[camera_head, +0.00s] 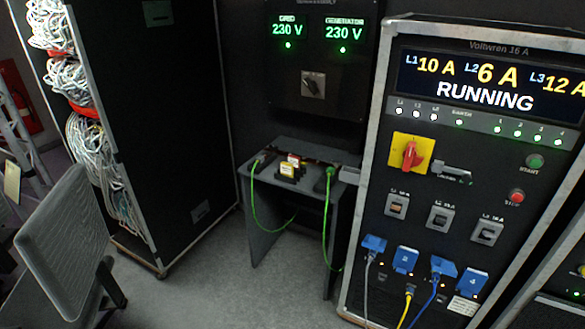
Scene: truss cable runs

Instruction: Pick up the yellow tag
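A small yellow item (287,169), possibly the yellow tag, sits in a dark holder on top of a small grey bench (262,178). A red and white item (294,159) sits right behind it. A pale yellowish tag-like piece (12,182) also hangs at the far left edge, by a grey ladder-like frame. The view is too small to tell which of these is the tag. Neither of my grippers shows in this view.
A power cabinet (378,215) with blue plugs stands at the right. Green cables (328,215) hang from the bench. A black rack (170,110) with bundled cables (90,150) and a grey chair (65,245) stand left. Grey floor (215,285) is clear before the bench.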

